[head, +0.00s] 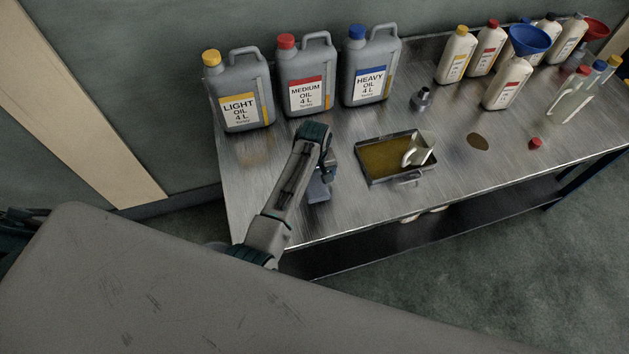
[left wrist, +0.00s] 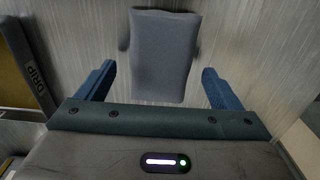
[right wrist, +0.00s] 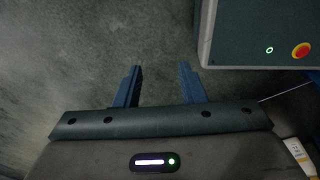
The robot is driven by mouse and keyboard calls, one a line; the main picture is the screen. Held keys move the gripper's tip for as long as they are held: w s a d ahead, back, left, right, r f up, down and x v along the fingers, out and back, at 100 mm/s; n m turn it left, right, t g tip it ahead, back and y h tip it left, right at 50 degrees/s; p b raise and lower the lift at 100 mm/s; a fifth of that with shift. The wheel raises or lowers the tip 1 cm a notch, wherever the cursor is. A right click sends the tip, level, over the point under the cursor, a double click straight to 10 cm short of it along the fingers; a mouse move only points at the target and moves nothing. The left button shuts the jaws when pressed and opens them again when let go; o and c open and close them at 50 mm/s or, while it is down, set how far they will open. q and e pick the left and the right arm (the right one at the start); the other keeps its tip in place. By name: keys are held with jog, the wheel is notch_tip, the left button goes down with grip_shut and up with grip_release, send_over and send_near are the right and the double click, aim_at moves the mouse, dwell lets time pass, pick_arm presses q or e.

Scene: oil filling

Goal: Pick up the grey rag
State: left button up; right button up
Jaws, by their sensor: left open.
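The grey rag (left wrist: 163,55), a folded oblong piece of cloth, lies on the metal table in the left wrist view. In the head view it shows partly (head: 318,190) below my left gripper (head: 328,172), close to the table's front edge. In the left wrist view my left gripper (left wrist: 158,72) is open, with one finger on each side of the rag and a gap to each. How high the fingers are above the rag is hard to tell. My right gripper (right wrist: 159,70) is open and empty over the floor, away from the table.
A drip tray (head: 370,178) with brown oil and a white jug (head: 418,149) stands right of the rag. Oil cans labelled light (head: 238,88), medium (head: 306,75) and heavy (head: 370,66) line the back. Several bottles, a blue funnel (head: 530,40) and a red cap (head: 535,143) are farther right.

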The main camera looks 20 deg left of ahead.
pick_arm(q)
jog(key=shift+f, duration=0.45)
jog(key=shift+s+f, duration=0.1)
jog(key=shift+f, duration=0.4)
jog(key=shift+c, duration=1.4)
jog(key=c, duration=0.7)
jog(key=shift+c, duration=0.4)
pick_arm(e)
jog(key=shift+s+a+r, duration=0.2)
jog(key=shift+s+r, duration=0.1)
jog(key=shift+s, duration=0.25)
pick_arm(q)
jog(key=shift+r, duration=0.15)
